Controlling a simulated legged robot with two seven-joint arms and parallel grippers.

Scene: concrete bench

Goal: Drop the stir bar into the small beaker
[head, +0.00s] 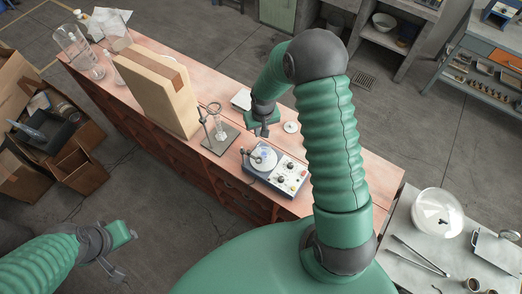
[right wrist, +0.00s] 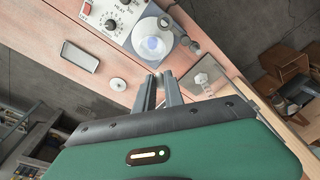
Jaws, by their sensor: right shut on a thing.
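A small clear beaker (head: 263,155) appears to stand on the round white plate of the hotplate stirrer (head: 275,172). In the right wrist view the stirrer's plate (right wrist: 153,38) is beyond my fingertips, with a pale blue-white round shape (right wrist: 152,44) on it. My right gripper (head: 264,131) is above the bench, just behind the stirrer. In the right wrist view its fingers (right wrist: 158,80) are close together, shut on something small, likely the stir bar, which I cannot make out. My left gripper (head: 127,255) is open and empty, away from the bench at lower left.
A ring stand with glassware (head: 220,133) stands left of the stirrer. A tall wooden block (head: 158,92) and large glass vessels (head: 76,48) are farther left. A grey side table (head: 405,235) is at right.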

